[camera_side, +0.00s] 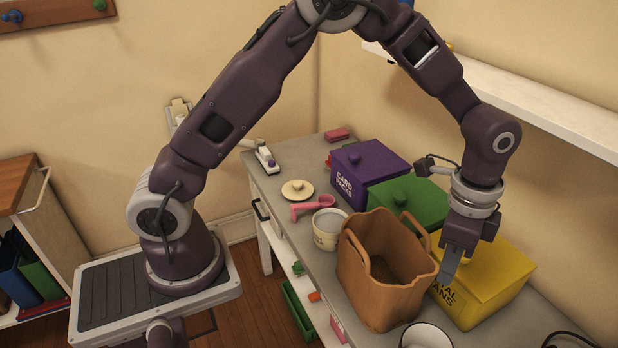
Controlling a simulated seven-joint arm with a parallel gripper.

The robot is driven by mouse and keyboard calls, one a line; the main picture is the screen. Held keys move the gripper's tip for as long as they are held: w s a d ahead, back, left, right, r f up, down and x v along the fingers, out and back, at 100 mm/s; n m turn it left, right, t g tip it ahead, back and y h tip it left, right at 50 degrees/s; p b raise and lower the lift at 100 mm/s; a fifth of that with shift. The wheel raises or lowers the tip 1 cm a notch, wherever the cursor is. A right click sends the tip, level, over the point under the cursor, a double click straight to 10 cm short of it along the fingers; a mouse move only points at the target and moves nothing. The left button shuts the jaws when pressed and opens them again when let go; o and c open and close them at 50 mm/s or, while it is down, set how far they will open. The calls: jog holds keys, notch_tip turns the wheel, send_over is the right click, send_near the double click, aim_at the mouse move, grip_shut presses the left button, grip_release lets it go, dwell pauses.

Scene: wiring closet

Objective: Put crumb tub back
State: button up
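A small cream tub (326,240) with lettering too small to read stands open on the grey counter, left of a brown bag-like bin; it is likely the crumb tub. A round cream lid with a knob (297,190) lies flat behind it, apart from it. A pink scoop (312,207) lies between lid and tub. My gripper (449,268) points down at the right, in front of the yellow box and beside the brown bin's right rim, well away from the tub. Its fingers are seen side-on, so their opening is hidden.
The tall brown bin (372,290) stands between my gripper and the tub. Purple (369,164), green (408,195) and yellow (495,283) lidded boxes line the wall. A white round container (425,338) is at the front. A white shelf (520,98) overhangs the right.

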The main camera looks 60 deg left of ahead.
jog(key=s+a+r+n+t, duration=0.1)
jog(key=s+a+r+n, duration=0.2)
jog(key=s+a+r, duration=0.35)
jog(key=s+a+r+n+t, duration=0.2)
jog(key=s+a+r+n, duration=0.15)
jog(key=r, duration=0.55)
jog(key=s+a+n+t, duration=0.1)
jog(key=s+a+n, duration=0.1)
jog(key=s, duration=0.5)
jog(key=s+a+r+n+t, duration=0.1)
jog(key=s+a+n, duration=0.2)
jog(key=s, duration=0.4)
jog(key=shift+y, duration=0.3)
